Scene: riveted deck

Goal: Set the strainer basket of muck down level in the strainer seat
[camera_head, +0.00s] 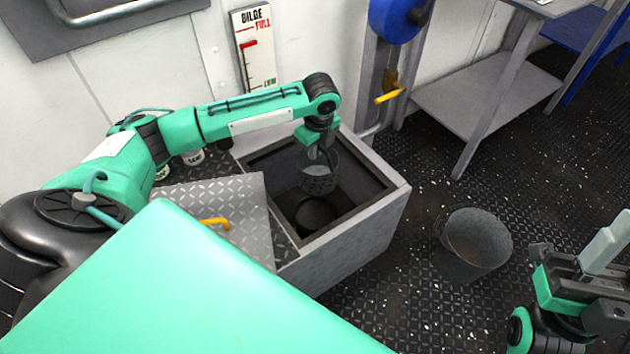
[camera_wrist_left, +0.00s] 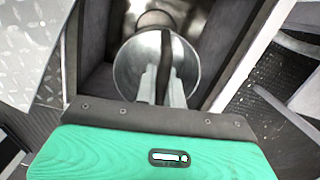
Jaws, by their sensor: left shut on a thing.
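The strainer basket (camera_head: 319,183), a grey perforated bucket, hangs inside the open well (camera_head: 392,192) below my left gripper (camera_head: 318,153). My left gripper is shut on its handle, a dark strap across the mouth in the left wrist view. The basket (camera_wrist_left: 128,72) looks nearly upright there; I cannot make out muck inside it. The strainer seat (camera_head: 313,217), a dark round ring on the well floor, shows below and nearer than the basket, apart from it. Its ring (camera_wrist_left: 154,20) shows partly past the basket in the wrist view. My right gripper (camera_head: 597,262) is at the lower right, away from the well.
A checkered hatch plate (camera_head: 215,205) with a yellow handle lies left of the well. A grey bucket (camera_head: 470,245) stands on the deck to the right. A bilge gauge (camera_head: 255,50), a blue reel (camera_head: 397,18) and a grey shelf (camera_head: 485,95) are behind.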

